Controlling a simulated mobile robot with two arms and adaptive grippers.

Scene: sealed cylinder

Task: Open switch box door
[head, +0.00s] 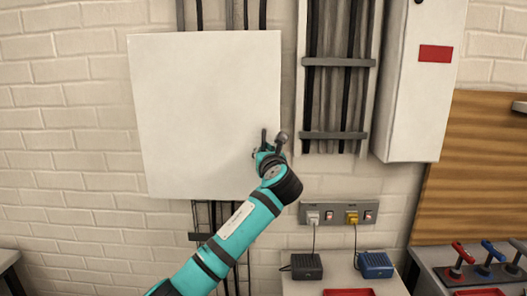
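The switch box (205,110) is a large white square panel on the brick wall, left of centre in the head view. Its front looks flat, and I see no gap along its edges. My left gripper (273,139) is in front of the panel's lower right edge, with its teal arm coming up from below. Its two dark fingers point up and stand apart, with nothing visible between them. I cannot tell whether they touch the panel. Any handle there is hidden behind the gripper. My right gripper is not in view.
Right of the panel is a cable tray (339,75), then a white cabinet (418,110) with a red label. Below are a socket strip (339,214) and a bench with a black adapter (307,267) and a blue one (374,265). Levers (488,257) stand at the lower right.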

